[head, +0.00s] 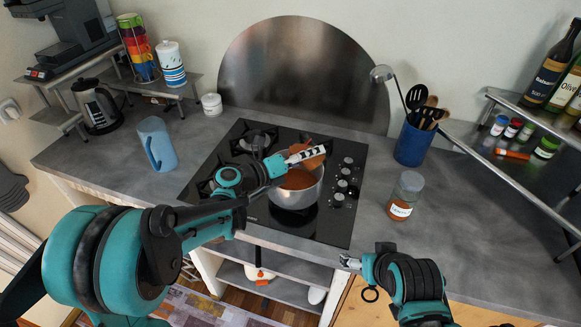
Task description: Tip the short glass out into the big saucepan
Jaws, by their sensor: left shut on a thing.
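The big saucepan (294,199) is a silver pot on the black hob, with orange-brown contents showing inside. My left gripper (308,155) is above the saucepan's far side, shut on the short glass (313,163). The glass looks orange-brown and appears tilted over the pan; the fingers partly hide it, so I cannot tell how much is left in it. My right gripper (350,262) is low at the counter's front edge, away from the pan. Its fingers are too small to tell whether they are open.
A labelled jar (405,190) and a blue utensil holder (413,146) stand right of the hob (340,222). A blue pitcher (157,146) stands left of it. A slanted rack with bottles (550,70) is at the far right. The counter front right is clear.

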